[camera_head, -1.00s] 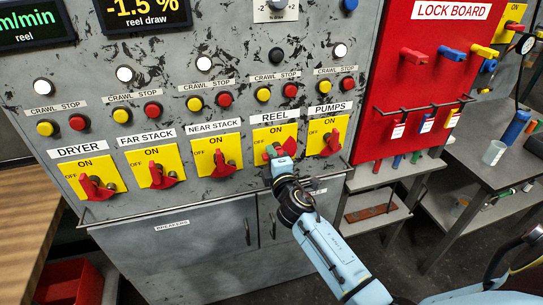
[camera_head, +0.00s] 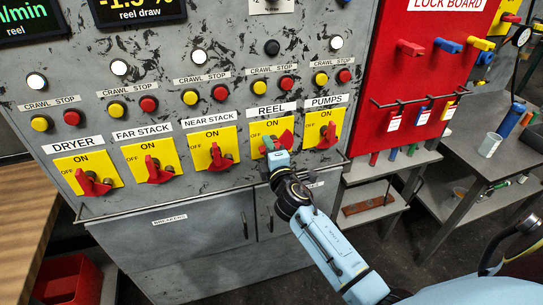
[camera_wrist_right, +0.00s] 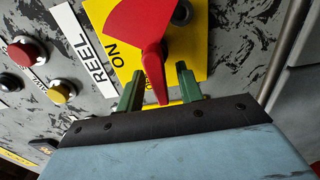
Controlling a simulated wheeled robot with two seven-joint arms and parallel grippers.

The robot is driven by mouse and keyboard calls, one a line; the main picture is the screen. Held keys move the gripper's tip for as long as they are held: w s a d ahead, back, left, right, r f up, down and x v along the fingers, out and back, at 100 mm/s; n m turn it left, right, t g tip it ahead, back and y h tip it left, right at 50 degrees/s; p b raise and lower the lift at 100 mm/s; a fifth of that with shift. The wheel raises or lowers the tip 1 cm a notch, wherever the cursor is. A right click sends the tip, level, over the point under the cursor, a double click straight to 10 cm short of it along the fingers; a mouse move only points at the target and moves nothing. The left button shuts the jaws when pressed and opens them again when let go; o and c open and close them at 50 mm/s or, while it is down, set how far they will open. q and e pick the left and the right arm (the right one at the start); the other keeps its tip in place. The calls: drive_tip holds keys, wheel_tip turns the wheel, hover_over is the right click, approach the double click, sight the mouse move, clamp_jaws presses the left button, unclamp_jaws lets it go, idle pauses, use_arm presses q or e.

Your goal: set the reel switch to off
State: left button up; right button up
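The reel switch is a red handle (camera_head: 286,139) on a yellow ON/OFF plate (camera_head: 257,131) under the REEL label. In the right wrist view the red handle (camera_wrist_right: 140,25) fills the top, its narrow tip lying across the OFF word. My right gripper (camera_head: 273,146) is at this switch. In the wrist view its two green fingers (camera_wrist_right: 159,88) stand apart on either side of the handle tip, with gaps showing. The fingertips are partly hidden in the head view. My left gripper is not in view.
The near stack switch (camera_head: 217,156) and pumps switch (camera_head: 327,135) flank the reel switch closely. The lamp (camera_head: 272,47) above REEL is dark; neighbouring lamps are white. A red lock board (camera_head: 405,80) and grey table (camera_head: 490,150) stand at right.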

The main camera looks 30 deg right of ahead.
drive_tip(key=v, duration=1.3)
drive_tip(key=shift+s+b, duration=0.2)
drive_tip(key=shift+b, duration=0.2)
drive_tip(key=shift+f, duration=0.1)
drive_tip(key=s+a+f+m+g+y+b, duration=0.1)
drive_tip(key=s+f+m+g, duration=0.15)
drive_tip(key=f, duration=0.85)
drive_tip(key=s+a+f+m+g+y, duration=0.15)
drive_tip(key=s+f, duration=0.25)
drive_tip(key=f, duration=0.6)
drive_tip(key=s+a+f+m+g+y+b, duration=0.1)
drive_tip(key=s+a+f+g, duration=0.15)
drive_tip(key=f, duration=0.85)
drive_tip(key=s+f+m+g, duration=0.2)
drive_tip(key=s+f+g, duration=0.1)
drive_tip(key=s+f, duration=0.4)
drive_tip(key=s+d+f+m+g+b, duration=0.1)
drive_tip(key=s+f+m+g, duration=0.2)
drive_tip(key=s+f, duration=0.4)
drive_tip(key=s+f+m+g, duration=0.3)
drive_tip(key=s+f, duration=0.4)
drive_tip(key=s, duration=1)
drive_tip(key=shift+s+g+y+b, duration=0.2)
drive_tip(key=shift+g+y+b, duration=0.1)
drive_tip(key=shift+g+y, duration=0.15)
drive_tip(key=shift+d+f, duration=0.1)
drive_tip(key=shift+d, duration=0.05)
